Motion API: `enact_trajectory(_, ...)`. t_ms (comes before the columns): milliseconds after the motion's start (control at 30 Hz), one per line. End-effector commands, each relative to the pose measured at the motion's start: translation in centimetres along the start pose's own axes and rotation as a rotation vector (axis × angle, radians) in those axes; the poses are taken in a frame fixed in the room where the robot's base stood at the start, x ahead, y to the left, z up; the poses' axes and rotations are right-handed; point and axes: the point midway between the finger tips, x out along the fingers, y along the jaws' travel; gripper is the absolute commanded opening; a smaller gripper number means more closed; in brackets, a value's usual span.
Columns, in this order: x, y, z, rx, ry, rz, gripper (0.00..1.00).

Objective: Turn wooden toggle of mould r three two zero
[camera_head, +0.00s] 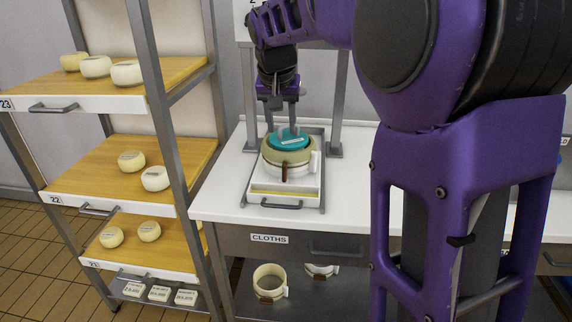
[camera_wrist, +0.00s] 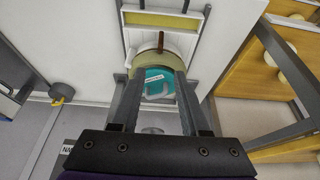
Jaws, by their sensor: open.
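A round mould (camera_head: 270,168) with a white and beige wall stands upright on a white tray on the bench. A teal disc (camera_head: 301,141) with a pale handle and a label lies in its top. A brown wooden toggle (camera_head: 284,173) sits on the mould's front side; it also shows in the wrist view (camera_wrist: 160,41). A white tag (camera_head: 315,161) is on its right side, too small to read. My gripper (camera_head: 282,130) is open and points down over the teal disc. In the wrist view its fingers (camera_wrist: 159,80) straddle the disc; contact cannot be told.
A rack with wooden shelves (camera_head: 130,172) holding pale cheeses stands at the left. Steel posts (camera_head: 337,115) rise behind the mould. The bench left of the tray is clear.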

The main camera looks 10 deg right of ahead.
Motion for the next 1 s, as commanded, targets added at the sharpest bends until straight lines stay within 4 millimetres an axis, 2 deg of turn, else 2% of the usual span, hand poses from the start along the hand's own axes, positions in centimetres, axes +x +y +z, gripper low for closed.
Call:
enact_trajectory(633,13.2,0.0,0.0,-0.001,-0.002,0.000,0.45)
enact_trajectory(800,15.5,-0.1,-0.1,0.000,0.001,-0.002,0.45)
enact_trajectory(1000,16.6,-0.1,-0.1,0.000,0.002,-0.002,0.45)
